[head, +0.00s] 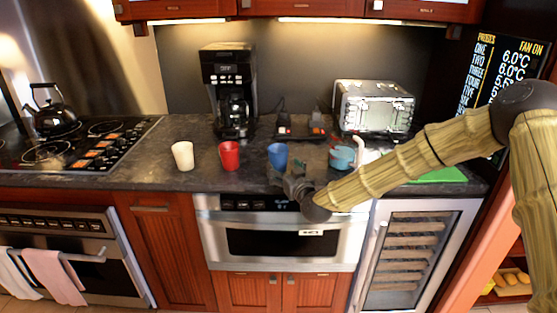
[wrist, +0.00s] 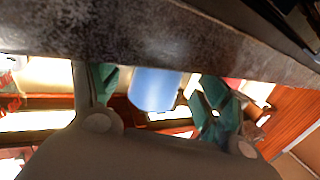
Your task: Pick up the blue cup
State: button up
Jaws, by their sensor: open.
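The blue cup (head: 277,153) stands on the dark countertop, right of a red cup, in the head view. My gripper (head: 282,176) is at the counter's front edge, just in front of the blue cup and overlapping its lower part. In the wrist view the blue cup (wrist: 154,88) shows between the two green fingers of my gripper (wrist: 158,95), which are apart with a gap on each side of the cup. I cannot tell whether either finger touches it.
A red cup (head: 229,155) and a white cup (head: 182,155) stand to the left. A coffee maker (head: 228,90) and a toaster oven (head: 374,107) stand behind. The microwave drawer (head: 285,238) is below the counter edge.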

aim_at(282, 165)
jog(key=shift+p+x, duration=0.4)
jog(key=shift+x, duration=1.55)
jog(key=shift+r, duration=0.15)
jog(key=c, duration=1.2)
